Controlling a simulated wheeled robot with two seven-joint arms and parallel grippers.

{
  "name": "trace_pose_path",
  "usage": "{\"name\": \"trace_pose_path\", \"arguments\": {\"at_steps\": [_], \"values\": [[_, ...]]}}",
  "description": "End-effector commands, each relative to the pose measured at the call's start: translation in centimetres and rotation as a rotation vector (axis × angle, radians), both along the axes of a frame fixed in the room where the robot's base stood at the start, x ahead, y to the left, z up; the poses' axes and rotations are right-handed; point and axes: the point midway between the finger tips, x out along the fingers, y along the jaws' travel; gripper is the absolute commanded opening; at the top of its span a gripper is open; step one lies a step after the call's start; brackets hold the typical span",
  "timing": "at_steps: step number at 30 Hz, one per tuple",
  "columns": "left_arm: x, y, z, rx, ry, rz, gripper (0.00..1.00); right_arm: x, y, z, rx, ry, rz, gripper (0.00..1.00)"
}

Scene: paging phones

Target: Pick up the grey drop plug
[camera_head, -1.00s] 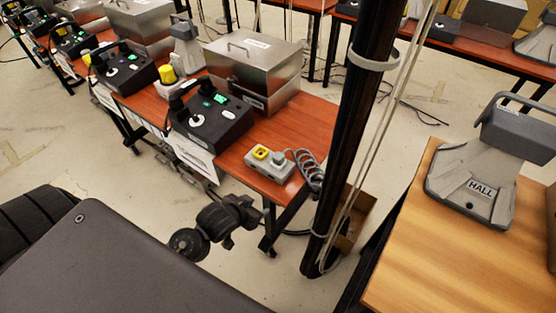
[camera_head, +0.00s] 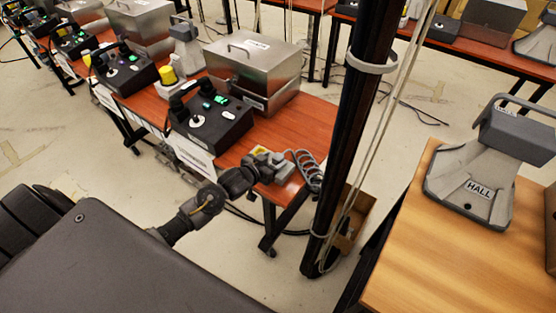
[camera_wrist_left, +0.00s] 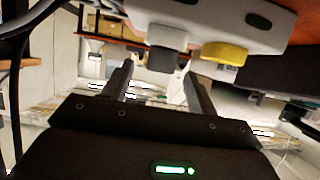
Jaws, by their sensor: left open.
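The grey drop plug (camera_wrist_left: 164,60) sits beside a yellow plug (camera_wrist_left: 226,53) on a pale grey box (camera_wrist_left: 210,18) in the left wrist view. In the head view the box (camera_head: 287,172) is at the near right corner of the red-brown table, partly covered by my left gripper (camera_head: 262,165). A bit of the yellow plug (camera_head: 260,150) shows there. My left gripper is open; in the wrist view its two fingers (camera_wrist_left: 158,78) point at the grey plug, one to each side, with gaps between. Whether the tips overlap the plug in depth is unclear. My right gripper is out of view.
A coiled grey cable (camera_head: 308,168) is at the box's right. A black control box (camera_head: 212,120) and a steel case (camera_head: 253,70) stand behind on the table (camera_head: 310,115). A dark post (camera_head: 350,130) rises just right of the table, near a wooden desk (camera_head: 425,240).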

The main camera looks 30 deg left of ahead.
Motion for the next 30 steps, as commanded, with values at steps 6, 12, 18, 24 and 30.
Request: {"name": "trace_pose_path", "arguments": {"at_steps": [6,12,18,24,30], "values": [[0.6,-0.2,-0.2,0.000,0.000,-0.001,0.58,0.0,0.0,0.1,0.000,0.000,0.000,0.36],[2.6,-0.4,-0.9,-0.001,0.002,-0.001,0.58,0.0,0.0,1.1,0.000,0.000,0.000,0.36],[4.7,-0.7,-2.0,-0.001,0.001,-0.001,0.58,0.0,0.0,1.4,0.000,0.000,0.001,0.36],[5.1,-0.7,-2.3,0.001,0.001,-0.001,0.58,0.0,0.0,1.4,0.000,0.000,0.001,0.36],[5.1,-0.7,-2.3,0.001,0.000,-0.001,0.48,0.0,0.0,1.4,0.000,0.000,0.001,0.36]]}}
